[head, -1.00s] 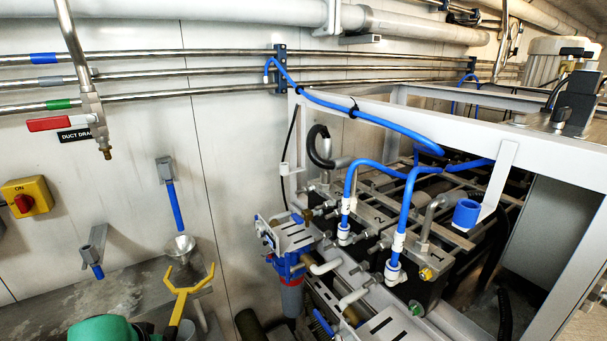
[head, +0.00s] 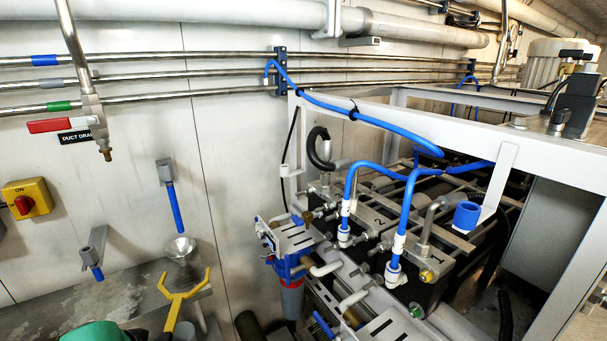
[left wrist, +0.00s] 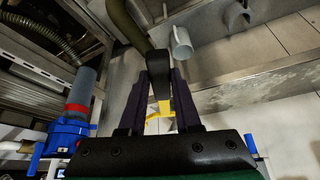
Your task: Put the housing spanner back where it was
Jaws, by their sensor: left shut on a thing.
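The housing spanner is yellow with a forked head (head: 183,291), low and left of centre in the head view, in front of the wall and the grey ledge. In the left wrist view its black grip (left wrist: 159,72) is between the dark fingers of my left gripper (left wrist: 158,85), with a yellow part (left wrist: 160,112) showing between them. My left gripper is shut on the spanner. In the head view only a green part of my left arm shows at the bottom edge; the fingers are out of frame. My right gripper is in neither view.
Grey wall brackets with blue parts (head: 174,205) (head: 93,262) are left of the spanner. A metal funnel (head: 180,249) is just behind it. The blue filter housing (head: 290,270) and the white frame (head: 450,128) stand to the right. A grey ledge (head: 110,300) runs below the wall.

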